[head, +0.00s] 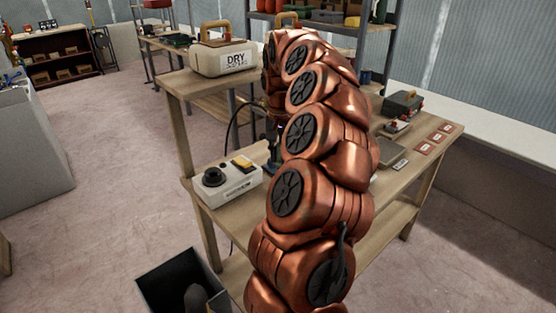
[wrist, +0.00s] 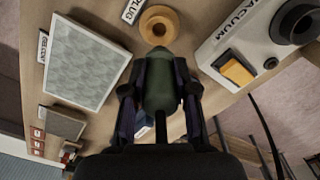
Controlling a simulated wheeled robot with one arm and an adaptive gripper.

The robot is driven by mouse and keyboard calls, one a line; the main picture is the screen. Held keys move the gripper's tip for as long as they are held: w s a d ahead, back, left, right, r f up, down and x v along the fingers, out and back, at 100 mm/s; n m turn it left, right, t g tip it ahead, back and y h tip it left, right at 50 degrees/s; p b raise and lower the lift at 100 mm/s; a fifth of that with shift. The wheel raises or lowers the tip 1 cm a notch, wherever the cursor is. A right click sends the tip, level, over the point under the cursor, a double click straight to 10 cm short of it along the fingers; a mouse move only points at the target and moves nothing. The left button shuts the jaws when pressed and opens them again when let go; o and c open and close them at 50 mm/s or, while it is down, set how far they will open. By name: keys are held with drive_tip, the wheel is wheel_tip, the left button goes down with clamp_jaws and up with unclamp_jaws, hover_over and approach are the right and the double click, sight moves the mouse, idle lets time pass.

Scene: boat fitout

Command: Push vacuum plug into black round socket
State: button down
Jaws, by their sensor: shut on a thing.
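In the wrist view my gripper (wrist: 160,72) is shut on the dark green, rounded plug (wrist: 160,88), with one finger on each side. The plug is over the wooden bench, just below a wooden ring (wrist: 159,25) beside a PLUG label, and apart from the socket. The black round socket (wrist: 298,22) is on the white vacuum box (wrist: 262,35), up and right of the plug. In the head view the socket (head: 214,177) is at the left end of the box (head: 237,188). My arm mostly hides the gripper there.
A yellow switch (wrist: 237,70) is beside the socket on the box. A pale grey panel (wrist: 85,62) lies left of my gripper. In the head view a DRY case (head: 223,58) stands on the raised shelf behind. A dark bin (head: 182,282) is on the floor in front.

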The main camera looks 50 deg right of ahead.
drive_tip(key=shift+f, duration=0.25)
drive_tip(key=shift+f+b, duration=0.55)
drive_tip(key=shift+f, duration=1.85)
drive_tip(key=shift+s+b, duration=0.1)
drive_tip(key=shift+b, duration=0.35)
drive_tip(key=shift+b, duration=0.65)
idle(0.5)
drive_tip(key=shift+f+b, duration=1.55)
drive_tip(key=shift+f, duration=0.5)
idle(0.5)
drive_tip(key=c, duration=0.8)
unclamp_jaws()
drive_tip(key=shift+r, duration=0.15)
